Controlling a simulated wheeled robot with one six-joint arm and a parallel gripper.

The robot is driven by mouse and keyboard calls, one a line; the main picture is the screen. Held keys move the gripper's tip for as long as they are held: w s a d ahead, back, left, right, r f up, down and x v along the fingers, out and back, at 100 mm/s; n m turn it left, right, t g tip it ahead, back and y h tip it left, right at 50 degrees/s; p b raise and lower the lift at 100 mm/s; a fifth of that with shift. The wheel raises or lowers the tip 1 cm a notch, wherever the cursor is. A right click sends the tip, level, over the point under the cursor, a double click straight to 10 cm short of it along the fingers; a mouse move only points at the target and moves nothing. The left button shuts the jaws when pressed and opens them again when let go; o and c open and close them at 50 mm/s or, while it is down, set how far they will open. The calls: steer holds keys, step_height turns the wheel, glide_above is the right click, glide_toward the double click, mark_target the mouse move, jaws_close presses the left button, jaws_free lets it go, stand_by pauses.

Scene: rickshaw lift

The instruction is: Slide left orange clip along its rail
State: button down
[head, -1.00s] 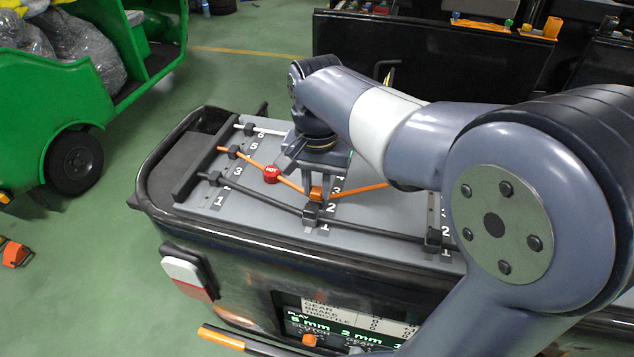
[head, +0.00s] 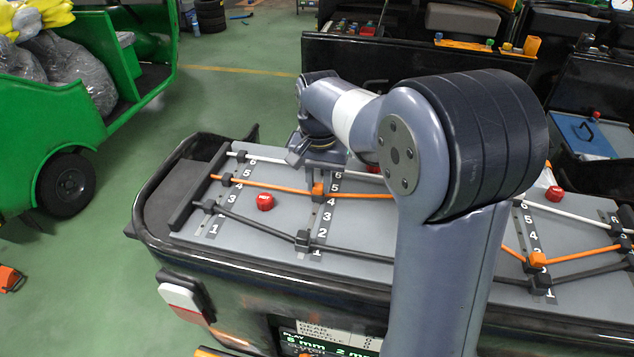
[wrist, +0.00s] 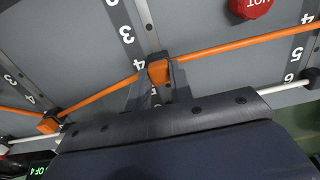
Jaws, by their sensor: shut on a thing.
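The left orange clip (head: 318,190) sits on its numbered rail, about level with the marks 4 and 5, with the orange cable running through it. In the wrist view the clip (wrist: 159,69) lies between the fingers of my gripper (wrist: 158,84), which is shut on it. The orange cable (wrist: 240,45) bends slightly at the clip.
A red HOT knob (head: 265,202) stands left of the rail, and another red knob (head: 555,193) is at the right. A black clip (head: 302,240) sits low on the same rail strip. The right orange clip (head: 537,260) is on another rail.

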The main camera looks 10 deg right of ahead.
mark_target(318, 185)
steer(key=c, duration=1.2)
jaws_free()
steer(key=shift+c, duration=0.2)
steer(key=shift+r, duration=0.1)
step_height(318, 185, up, 11)
steer(key=shift+f, duration=0.2)
steer(key=f, duration=1.1)
steer(key=shift+s+a, duration=0.1)
steer(key=shift+s, duration=0.1)
steer(key=shift+s+a+r+b, duration=0.1)
steer(key=shift+s+a+b, duration=0.15)
steer(key=shift+s, duration=0.25)
steer(key=shift+s+a+b, duration=0.15)
steer(key=shift+s+b, duration=0.15)
steer(key=shift+s, duration=0.2)
